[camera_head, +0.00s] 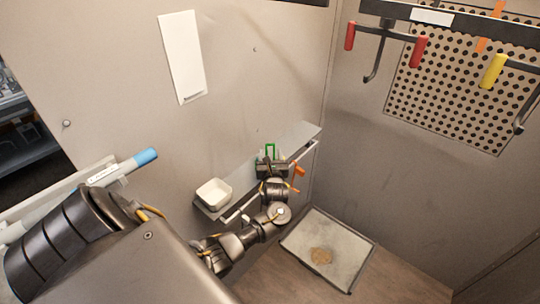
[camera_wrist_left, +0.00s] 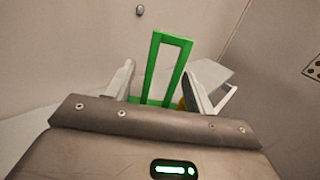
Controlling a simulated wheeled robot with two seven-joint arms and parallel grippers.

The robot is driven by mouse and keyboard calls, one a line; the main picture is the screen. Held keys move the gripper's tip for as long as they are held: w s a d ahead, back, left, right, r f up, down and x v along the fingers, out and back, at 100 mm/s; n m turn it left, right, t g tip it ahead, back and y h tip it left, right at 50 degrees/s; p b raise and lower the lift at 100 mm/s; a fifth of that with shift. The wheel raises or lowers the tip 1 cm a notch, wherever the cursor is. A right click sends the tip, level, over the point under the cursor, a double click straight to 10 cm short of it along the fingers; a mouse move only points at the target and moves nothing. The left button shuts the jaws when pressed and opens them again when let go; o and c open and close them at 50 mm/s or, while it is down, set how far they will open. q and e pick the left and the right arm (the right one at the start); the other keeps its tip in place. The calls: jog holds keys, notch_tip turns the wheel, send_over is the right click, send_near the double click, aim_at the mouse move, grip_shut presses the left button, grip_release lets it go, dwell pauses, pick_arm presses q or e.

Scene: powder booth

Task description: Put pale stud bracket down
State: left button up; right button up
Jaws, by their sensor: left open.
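My left gripper (camera_head: 270,159) is over the narrow wall shelf (camera_head: 296,137), with its fingers apart. In the left wrist view, a green rectangular frame (camera_wrist_left: 148,75) stands upright between the open fingers of the left gripper (camera_wrist_left: 160,90). I cannot tell whether the fingers touch it; its lower part is hidden by the gripper body. The green frame also shows in the head view (camera_head: 270,149). A small yellow piece (camera_wrist_left: 182,103) shows beside the right finger. I cannot make out a pale stud bracket for certain. My right gripper is not in view.
An orange piece (camera_head: 297,169) is just right of the gripper. A pale tray (camera_head: 347,238) with a brown patch lies below. Red (camera_head: 418,51) and yellow (camera_head: 493,71) handles hang at the upper right.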

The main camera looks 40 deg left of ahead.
pick_arm(q)
jog(key=p+v, duration=0.3)
jog(key=v, duration=0.9)
jog(key=shift+r, duration=0.15)
jog(key=shift+w+d, duration=0.1)
